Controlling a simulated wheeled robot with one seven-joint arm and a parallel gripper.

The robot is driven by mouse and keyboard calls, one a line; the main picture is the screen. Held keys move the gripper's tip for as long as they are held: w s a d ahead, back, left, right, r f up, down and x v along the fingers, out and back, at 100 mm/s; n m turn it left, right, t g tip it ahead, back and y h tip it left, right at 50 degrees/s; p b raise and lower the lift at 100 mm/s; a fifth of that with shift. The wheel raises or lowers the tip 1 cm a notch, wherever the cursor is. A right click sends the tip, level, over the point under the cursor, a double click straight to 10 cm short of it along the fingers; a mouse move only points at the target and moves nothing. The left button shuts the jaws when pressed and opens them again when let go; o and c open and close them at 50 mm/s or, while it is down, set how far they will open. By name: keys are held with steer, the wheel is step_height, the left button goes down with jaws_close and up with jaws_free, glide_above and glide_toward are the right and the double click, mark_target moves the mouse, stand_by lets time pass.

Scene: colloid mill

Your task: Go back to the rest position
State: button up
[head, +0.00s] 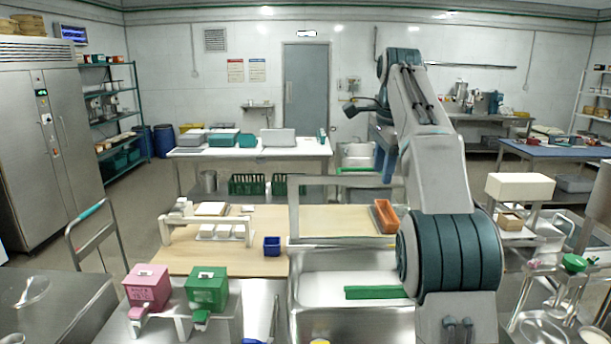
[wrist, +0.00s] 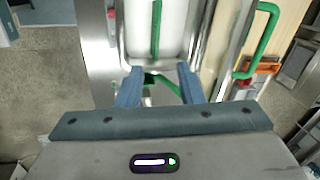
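My gripper (head: 386,168) is raised in front of my arm in the head view, with its blue fingers pointing down. In the wrist view my gripper (wrist: 160,70) has its two blue fingers spread apart. Nothing is clearly held between them; a green strip (wrist: 165,84) shows behind the gap, and I cannot tell its distance. A steel basin with a green bar (wrist: 156,30) lies beyond the fingertips. My arm hides part of the scene behind it in the head view.
A steel sink (head: 330,318) with a green bar (head: 376,292) stands in front. A wooden-topped table (head: 330,222) holds an orange tray (head: 384,216) and a blue bin (head: 271,246). Pink (head: 147,285) and green (head: 206,288) boxes stand at left. A white block (head: 520,187) is at right.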

steer(key=s+a+f+n+b, duration=0.1)
steer(key=s+f+n+b, duration=0.1)
steer(key=s+f+n, duration=0.6)
steer(key=s+f+n+t+b, duration=0.1)
steer(key=s+f+n+b, duration=0.2)
steer(key=s+f+n, duration=0.5)
steer(key=s+f, duration=1.3)
steer(key=s, duration=0.4)
steer(key=shift+a, duration=0.35)
steer(key=shift+s+a+f, duration=0.1)
steer(key=shift+a, duration=0.05)
